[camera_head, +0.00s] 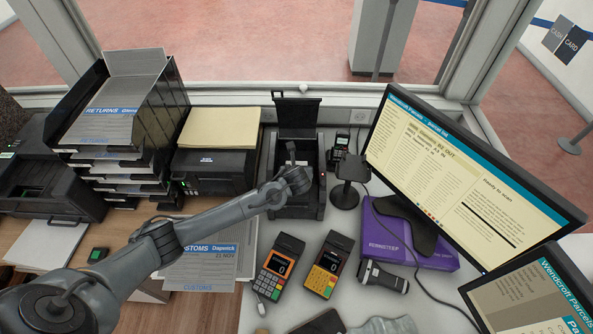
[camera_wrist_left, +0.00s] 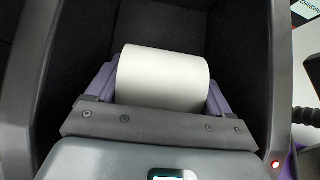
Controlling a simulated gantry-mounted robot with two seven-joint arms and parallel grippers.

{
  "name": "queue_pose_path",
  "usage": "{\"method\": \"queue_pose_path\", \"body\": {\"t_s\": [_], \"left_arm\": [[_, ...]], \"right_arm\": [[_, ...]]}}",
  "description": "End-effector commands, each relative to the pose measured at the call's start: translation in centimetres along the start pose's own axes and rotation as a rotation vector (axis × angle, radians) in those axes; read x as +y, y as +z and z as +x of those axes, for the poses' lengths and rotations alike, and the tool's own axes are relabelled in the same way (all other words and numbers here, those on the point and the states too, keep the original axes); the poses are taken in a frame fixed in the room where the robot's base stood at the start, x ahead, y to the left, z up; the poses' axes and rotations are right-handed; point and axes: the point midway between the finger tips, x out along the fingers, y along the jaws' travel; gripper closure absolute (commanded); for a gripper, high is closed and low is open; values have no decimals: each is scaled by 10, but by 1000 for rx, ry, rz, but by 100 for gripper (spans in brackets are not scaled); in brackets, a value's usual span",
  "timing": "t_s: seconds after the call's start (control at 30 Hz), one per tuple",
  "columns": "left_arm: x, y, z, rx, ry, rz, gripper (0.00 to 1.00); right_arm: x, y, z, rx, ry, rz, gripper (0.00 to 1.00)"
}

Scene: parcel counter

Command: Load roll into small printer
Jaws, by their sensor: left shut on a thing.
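The small printer (camera_head: 295,210) is a black box on the counter with its lid (camera_head: 296,110) standing open at the back. My left arm reaches in from the left, and its gripper (camera_head: 302,172) is at the printer's open bay. In the left wrist view, the gripper (camera_wrist_left: 163,88) is shut on a white paper roll (camera_wrist_left: 165,75), with a purple finger on each side. Dark bay walls (camera_wrist_left: 245,50) surround the roll. In the head view the wrist hides the roll. I cannot tell whether the roll touches the bay floor. My right gripper is out of view.
A larger printer (camera_head: 213,170) and stacked trays (camera_head: 118,125) stand to the left. A small black stand (camera_head: 345,195), a purple box (camera_head: 410,242) and a monitor (camera_head: 465,165) are close on the right. Two card terminals (camera_head: 279,267) (camera_head: 328,264) lie in front.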

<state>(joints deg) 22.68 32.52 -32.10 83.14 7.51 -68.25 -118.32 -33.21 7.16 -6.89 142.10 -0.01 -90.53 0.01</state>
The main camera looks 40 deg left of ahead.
Motion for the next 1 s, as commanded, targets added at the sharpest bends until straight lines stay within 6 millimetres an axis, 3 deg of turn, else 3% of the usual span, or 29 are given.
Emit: {"method": "queue_pose_path", "body": {"t_s": [0.07,0.1,0.23,0.57,1.0], "left_arm": [[0,-2,0,2,1,1,54],[0,-2,1,2,1,2,18],[0,-2,1,2,1,2,0],[0,-2,-4,2,1,4,0],[0,1,-72,-1,-1,3,0]], "right_arm": [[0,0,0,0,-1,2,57],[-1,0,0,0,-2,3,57],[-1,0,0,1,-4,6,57],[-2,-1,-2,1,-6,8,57],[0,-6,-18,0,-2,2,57]]}}
